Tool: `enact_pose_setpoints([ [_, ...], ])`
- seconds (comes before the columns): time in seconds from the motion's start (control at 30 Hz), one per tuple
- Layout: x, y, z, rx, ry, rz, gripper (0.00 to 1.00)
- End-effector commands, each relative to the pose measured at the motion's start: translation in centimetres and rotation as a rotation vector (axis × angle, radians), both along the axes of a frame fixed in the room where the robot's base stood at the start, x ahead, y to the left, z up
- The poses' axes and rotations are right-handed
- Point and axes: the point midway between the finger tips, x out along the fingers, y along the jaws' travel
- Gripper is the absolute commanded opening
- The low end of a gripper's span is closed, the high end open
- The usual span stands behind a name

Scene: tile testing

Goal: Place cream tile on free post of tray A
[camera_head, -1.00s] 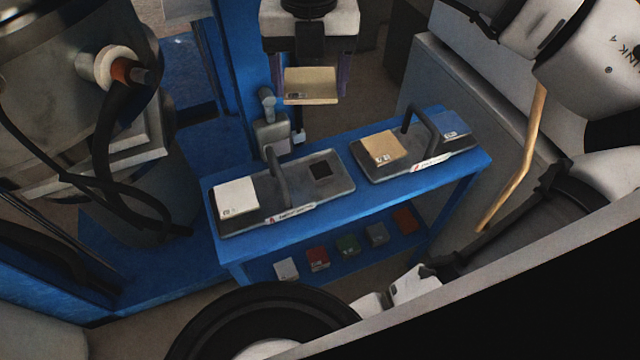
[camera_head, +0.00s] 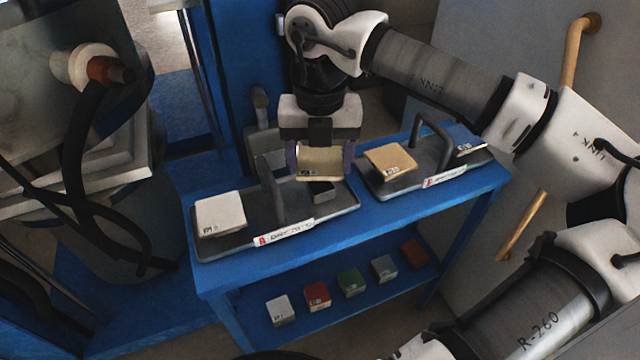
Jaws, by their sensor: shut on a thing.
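The cream tile (camera_head: 320,166) is level between the fingers of my gripper (camera_head: 320,158), which is shut on it. It is over the right half of the left tray (camera_head: 238,240), taken as tray A; its label is too small to read surely. A dark square post (camera_head: 325,191) shows just below the tile's front edge, partly hidden by it. I cannot tell whether tile and post touch. A white tile (camera_head: 220,212) covers the left end of this tray. The tray's upright handle (camera_head: 270,190) stands just left of the held tile.

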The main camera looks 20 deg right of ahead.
Motion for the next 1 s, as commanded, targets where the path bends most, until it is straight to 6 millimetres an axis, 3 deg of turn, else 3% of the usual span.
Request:
enact_pose_setpoints([
  [0.3,0.0,0.0,-4.3,0.000,0.001,0.001,0.43],
  [0.7,0.0,0.0,-4.6,0.000,0.000,0.000,0.43],
  [0.73,0.0,0.0,-4.6,0.000,0.000,0.000,0.69],
  [0.9,0.0,0.0,-4.5,0.000,0.000,0.000,0.89],
  [1.0,0.0,0.0,-4.5,0.000,0.000,0.000,0.89],
])
